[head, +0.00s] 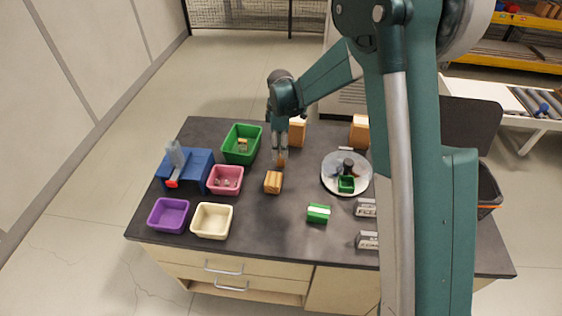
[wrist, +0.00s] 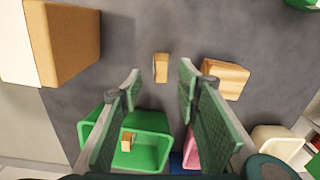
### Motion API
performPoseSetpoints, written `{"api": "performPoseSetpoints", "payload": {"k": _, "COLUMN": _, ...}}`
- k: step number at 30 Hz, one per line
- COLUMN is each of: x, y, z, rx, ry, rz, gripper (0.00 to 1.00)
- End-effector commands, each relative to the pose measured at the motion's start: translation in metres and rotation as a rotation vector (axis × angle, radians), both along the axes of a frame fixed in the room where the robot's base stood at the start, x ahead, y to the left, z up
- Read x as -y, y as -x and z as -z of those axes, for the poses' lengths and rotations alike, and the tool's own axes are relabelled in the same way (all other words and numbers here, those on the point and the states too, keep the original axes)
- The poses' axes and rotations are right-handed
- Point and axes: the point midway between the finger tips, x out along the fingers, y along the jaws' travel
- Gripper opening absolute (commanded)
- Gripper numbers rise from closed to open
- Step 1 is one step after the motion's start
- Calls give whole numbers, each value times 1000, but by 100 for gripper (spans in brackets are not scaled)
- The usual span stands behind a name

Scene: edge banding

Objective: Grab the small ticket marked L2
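No marking L2 is legible in either view, so I cannot tell which piece is the ticket. A small wooden piece (wrist: 160,67) lies on the dark table, seen between my fingertips in the wrist view. It shows just under the gripper in the head view (head: 281,162). My gripper (wrist: 160,78) is open, pointing down above the table with nothing between its fingers; it also shows in the head view (head: 280,154). Another small wooden piece (wrist: 127,142) lies in the green bin (wrist: 153,152). A larger wooden block (wrist: 226,78) lies beside the small piece.
The table (head: 255,222) also holds pink (head: 225,189), purple (head: 168,227) and cream (head: 211,232) bins, a blue stand (head: 198,163), a round white tray (head: 331,183) and a green-and-white box (head: 318,214). Cardboard boxes (head: 359,130) stand at the back.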

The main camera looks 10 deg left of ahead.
Motion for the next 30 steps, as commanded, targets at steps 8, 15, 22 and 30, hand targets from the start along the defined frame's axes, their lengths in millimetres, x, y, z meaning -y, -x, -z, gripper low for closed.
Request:
{"api": "performPoseSetpoints", "payload": {"k": 8, "x": 0, "y": 0, "z": 8, "rx": 0, "ry": 0, "rz": 0, "gripper": 33}}
{"api": "performPoseSetpoints", "payload": {"k": 15, "x": 0, "y": 0, "z": 10, "rx": 0, "ry": 0, "rz": 0, "gripper": 33}}
{"api": "performPoseSetpoints", "payload": {"k": 22, "x": 2, "y": 1, "z": 29, "rx": 0, "ry": 0, "rz": 0, "gripper": 33}}
{"api": "performPoseSetpoints", "payload": {"k": 30, "x": 2, "y": 2, "z": 56, "rx": 0, "ry": 0, "rz": 0, "gripper": 33}}
